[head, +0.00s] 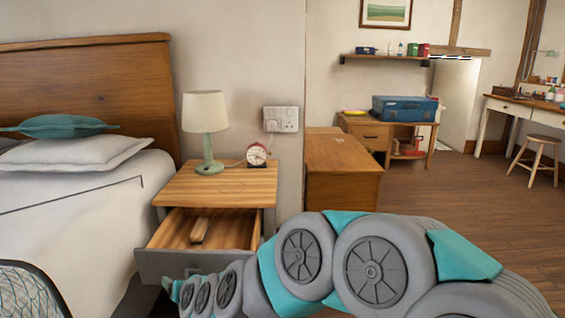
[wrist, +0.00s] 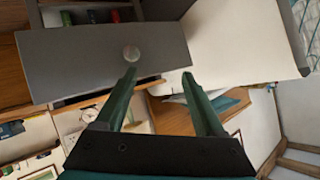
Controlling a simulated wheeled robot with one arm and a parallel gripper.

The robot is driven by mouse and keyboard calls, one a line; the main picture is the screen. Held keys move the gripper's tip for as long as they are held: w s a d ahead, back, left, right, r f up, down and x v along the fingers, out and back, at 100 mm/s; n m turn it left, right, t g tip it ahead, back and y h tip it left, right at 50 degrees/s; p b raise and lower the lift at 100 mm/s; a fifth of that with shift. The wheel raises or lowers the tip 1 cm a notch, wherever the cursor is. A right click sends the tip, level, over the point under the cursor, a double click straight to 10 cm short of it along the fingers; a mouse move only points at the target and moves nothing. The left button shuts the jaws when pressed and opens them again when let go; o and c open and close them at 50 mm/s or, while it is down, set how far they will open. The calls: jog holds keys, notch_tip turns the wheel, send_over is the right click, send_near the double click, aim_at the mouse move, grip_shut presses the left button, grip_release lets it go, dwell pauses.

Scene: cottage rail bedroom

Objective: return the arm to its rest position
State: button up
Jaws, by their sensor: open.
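My arm (head: 375,265) stretches across the bottom of the head view, from the lower right to just below the open drawer (head: 165,264) of the nightstand. Its fingers cannot be made out there. In the wrist view my gripper (wrist: 159,74) is open, with nothing between its two green fingers.
The nightstand (head: 225,182) bears a lamp (head: 206,125) and a clock (head: 257,155). A small wooden piece (head: 199,229) lies in the drawer. The bed (head: 80,215) is at left. A wooden cabinet (head: 342,170) stands behind my arm.

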jog(key=s+d+m+g+h, duration=0.1)
jog(key=s+d+g+h, duration=0.2)
jog(key=s+d, duration=1.3)
jog(key=s+d+f+m+g+h, duration=0.1)
jog(key=s+d+g+h, duration=0.3)
jog(key=s+d, duration=1.3)
jog(key=d+g, duration=0.4)
jog(key=d, duration=0.1)
jog(key=shift+d+m+h+p, duration=0.15)
jog(key=shift+m+h+p, duration=0.15)
jog(key=shift+m+p, duration=0.1)
jog(key=shift+f, duration=0.1)
